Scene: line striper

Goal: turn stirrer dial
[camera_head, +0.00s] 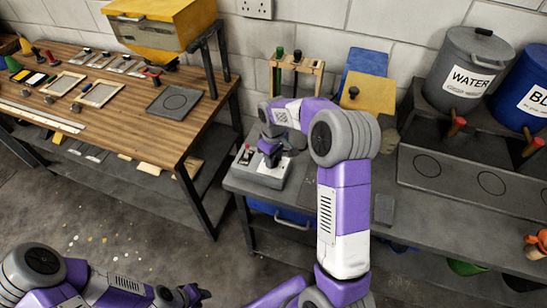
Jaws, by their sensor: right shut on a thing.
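The stirrer (268,180) is a grey box with a pale front panel, on the grey bench at the centre. A small red part (247,152) shows at its left end. My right gripper (271,160) reaches down onto the top of the stirrer and is shut on the stirrer dial. The dial itself is hidden by the dark fingers. My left gripper (198,294) is low at the bottom of the view, away from the bench. It is too small and dark to tell whether it is open.
A rack with green and black handles (296,68) stands behind the stirrer. A grey WATER drum (466,70) and a blue drum (528,92) stand at right. A wooden table (130,115) with frames and tools is at left. Open floor lies in front.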

